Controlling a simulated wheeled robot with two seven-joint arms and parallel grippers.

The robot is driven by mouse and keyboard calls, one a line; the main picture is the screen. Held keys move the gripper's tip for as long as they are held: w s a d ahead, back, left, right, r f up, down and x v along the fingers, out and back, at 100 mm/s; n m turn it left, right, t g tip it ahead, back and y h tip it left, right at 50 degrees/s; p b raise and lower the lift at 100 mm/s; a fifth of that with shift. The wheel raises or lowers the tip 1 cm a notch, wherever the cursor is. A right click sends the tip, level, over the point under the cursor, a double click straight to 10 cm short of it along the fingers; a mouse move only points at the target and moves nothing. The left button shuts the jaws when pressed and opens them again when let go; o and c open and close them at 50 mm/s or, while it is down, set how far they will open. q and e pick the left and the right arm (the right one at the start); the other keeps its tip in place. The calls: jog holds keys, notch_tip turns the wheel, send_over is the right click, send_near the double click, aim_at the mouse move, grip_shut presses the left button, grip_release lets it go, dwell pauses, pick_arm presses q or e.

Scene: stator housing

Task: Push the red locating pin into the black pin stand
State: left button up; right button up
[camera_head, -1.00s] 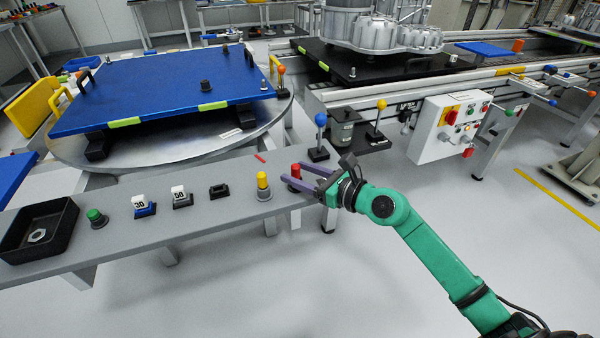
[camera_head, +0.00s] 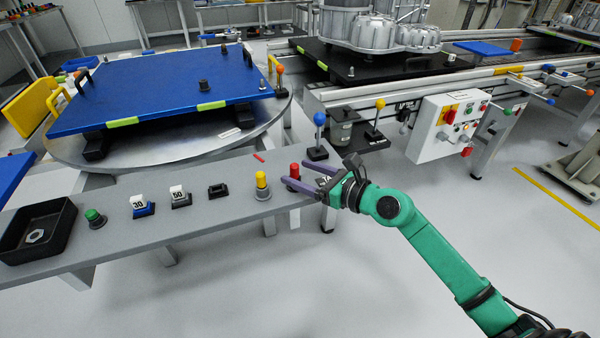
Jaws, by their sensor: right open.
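The red locating pin (camera_head: 294,170) stands upright near the right end of the grey bench. Its base, where the black pin stand would show, is mostly hidden behind a finger of my right gripper, so I cannot tell how deep the pin sits. My right gripper (camera_head: 292,173) is open and comes in from the right, low over the bench. Its two purple fingers point left, one on the near side of the pin and one on the far side. I cannot tell whether they touch it. My left gripper is not in view.
A yellow pin (camera_head: 261,180) stands just left of the red one. A blue-knobbed lever (camera_head: 319,119) rises behind the gripper. A black holder (camera_head: 218,191), number blocks, a green button (camera_head: 93,215) and a black tray (camera_head: 65,229) line the bench to the left.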

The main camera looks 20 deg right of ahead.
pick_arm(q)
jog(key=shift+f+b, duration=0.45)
pick_arm(e)
jog(key=shift+v, duration=1.75)
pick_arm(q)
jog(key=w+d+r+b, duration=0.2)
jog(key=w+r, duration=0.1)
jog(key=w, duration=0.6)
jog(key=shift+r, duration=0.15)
pick_arm(e)
jog(key=v, duration=1.4)
jog(key=shift+s, duration=0.35)
jog(key=shift+d, duration=0.1)
